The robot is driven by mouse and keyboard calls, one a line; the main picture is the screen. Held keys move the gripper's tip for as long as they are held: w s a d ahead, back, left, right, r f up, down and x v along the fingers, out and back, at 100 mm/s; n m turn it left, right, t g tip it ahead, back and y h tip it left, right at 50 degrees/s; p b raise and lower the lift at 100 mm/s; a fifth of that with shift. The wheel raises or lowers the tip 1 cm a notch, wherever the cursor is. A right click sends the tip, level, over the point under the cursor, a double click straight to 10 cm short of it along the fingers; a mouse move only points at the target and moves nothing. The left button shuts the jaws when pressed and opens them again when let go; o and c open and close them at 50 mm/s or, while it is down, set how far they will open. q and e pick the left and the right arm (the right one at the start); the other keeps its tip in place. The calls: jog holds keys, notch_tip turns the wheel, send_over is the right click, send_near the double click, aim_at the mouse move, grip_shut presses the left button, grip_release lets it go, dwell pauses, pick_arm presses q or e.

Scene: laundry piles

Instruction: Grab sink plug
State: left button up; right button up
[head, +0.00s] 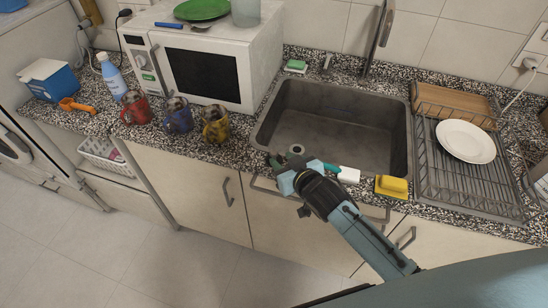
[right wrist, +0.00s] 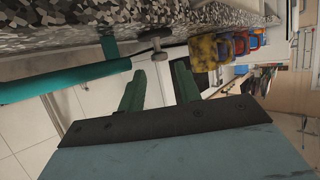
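The sink plug (head: 297,149) is a small grey, round-topped piece at the front edge of the counter by the sink. In the right wrist view the plug (right wrist: 154,42) appears as a metallic knob standing out from the speckled counter, ahead of the gap between the fingers. My right gripper (head: 286,160) is just in front of the plug in the head view. Whether either finger touches the plug is unclear. My left gripper is not in view.
The dark sink (head: 330,125) lies just behind. A white-and-teal brush (head: 348,175) and a yellow sponge (head: 391,187) lie right of my gripper. A yellow mug (head: 215,125), also in the wrist view (right wrist: 207,50), stands left. A dish rack (head: 435,185) is at the right.

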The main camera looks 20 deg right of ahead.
aim_at(274, 153)
jog(key=shift+x, duration=2.35)
grip_shut()
